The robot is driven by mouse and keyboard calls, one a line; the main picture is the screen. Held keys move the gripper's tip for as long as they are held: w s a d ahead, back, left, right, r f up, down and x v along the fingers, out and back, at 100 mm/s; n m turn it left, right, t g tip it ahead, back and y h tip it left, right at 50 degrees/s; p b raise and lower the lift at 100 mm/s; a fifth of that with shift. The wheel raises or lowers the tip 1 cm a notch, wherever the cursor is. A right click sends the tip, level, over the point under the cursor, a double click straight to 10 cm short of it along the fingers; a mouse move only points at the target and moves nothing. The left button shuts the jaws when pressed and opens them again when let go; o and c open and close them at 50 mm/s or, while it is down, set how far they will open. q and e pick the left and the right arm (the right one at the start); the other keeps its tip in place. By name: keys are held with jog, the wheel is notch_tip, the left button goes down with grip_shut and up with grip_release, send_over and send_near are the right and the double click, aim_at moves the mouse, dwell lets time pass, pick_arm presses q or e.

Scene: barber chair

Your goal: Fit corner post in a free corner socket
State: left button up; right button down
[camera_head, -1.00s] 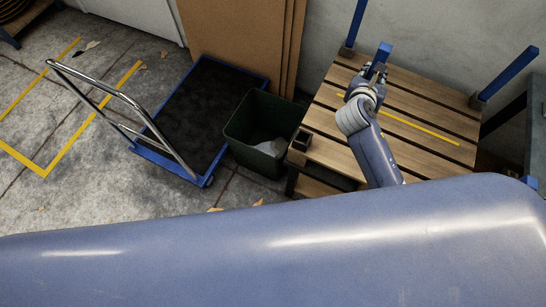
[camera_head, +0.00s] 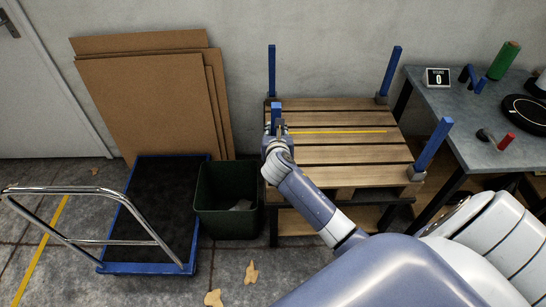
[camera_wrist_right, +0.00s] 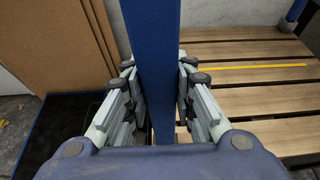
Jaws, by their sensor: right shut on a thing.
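A wooden pallet (camera_head: 345,152) stands on a dark stand, with blue corner posts upright at its back left (camera_head: 271,72), back right (camera_head: 390,72) and front right (camera_head: 433,146). My right gripper (camera_head: 276,130) is shut on another blue corner post (camera_head: 277,114) at the pallet's left edge. In the right wrist view this held post (camera_wrist_right: 158,70) stands between the two fingers (camera_wrist_right: 160,95). Its lower end is hidden by my gripper. The front left corner socket is hidden behind my right arm and hand, so I cannot tell whether the post touches it. My left gripper is out of view.
A dark green bin (camera_head: 226,190) stands close to the pallet's left side. A blue platform trolley (camera_head: 150,266) is farther left, with cardboard sheets (camera_head: 150,95) against the wall. A grey workbench (camera_head: 455,105) stands to the right.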

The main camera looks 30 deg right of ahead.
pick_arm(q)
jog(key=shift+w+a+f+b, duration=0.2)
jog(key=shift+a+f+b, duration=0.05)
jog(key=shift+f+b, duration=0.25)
pick_arm(e)
notch_tip(320, 180, down, 6)
jog(key=shift+r, duration=0.2)
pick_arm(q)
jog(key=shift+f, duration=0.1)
pick_arm(e)
jog(key=shift+f, duration=0.15)
jog(key=c, duration=1.3)
grip_release()
jog(key=shift+c, duration=0.2)
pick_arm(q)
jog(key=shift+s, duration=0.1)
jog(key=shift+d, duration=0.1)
